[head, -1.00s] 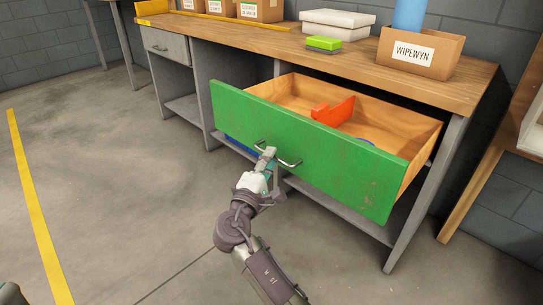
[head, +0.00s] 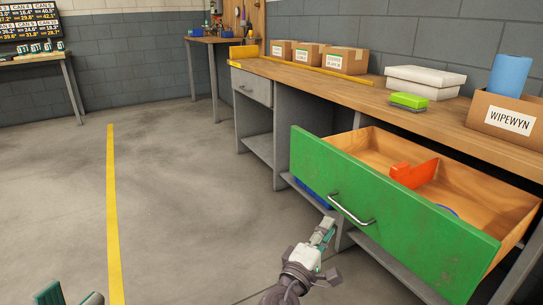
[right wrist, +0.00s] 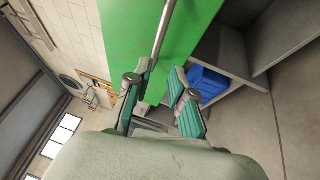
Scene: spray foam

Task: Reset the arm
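The green-fronted drawer (head: 390,215) is pulled out of the workbench, with a metal handle (head: 350,212) on its front. My right gripper (head: 326,236) is just in front of and below the handle in the head view, apart from it. In the right wrist view my right gripper (right wrist: 160,100) has its two teal fingers apart with nothing between them, and the handle (right wrist: 163,35) shows beyond them. My left gripper (head: 72,296) shows only partly at the bottom left edge, its teal fingers apart and empty.
An orange item (head: 413,174) and part of a blue item lie in the drawer. A blue bin (right wrist: 208,82) is on the lower shelf. The benchtop holds cardboard boxes (head: 347,61), a white box (head: 425,80) and a green sponge-like block (head: 408,100). The floor at left is clear.

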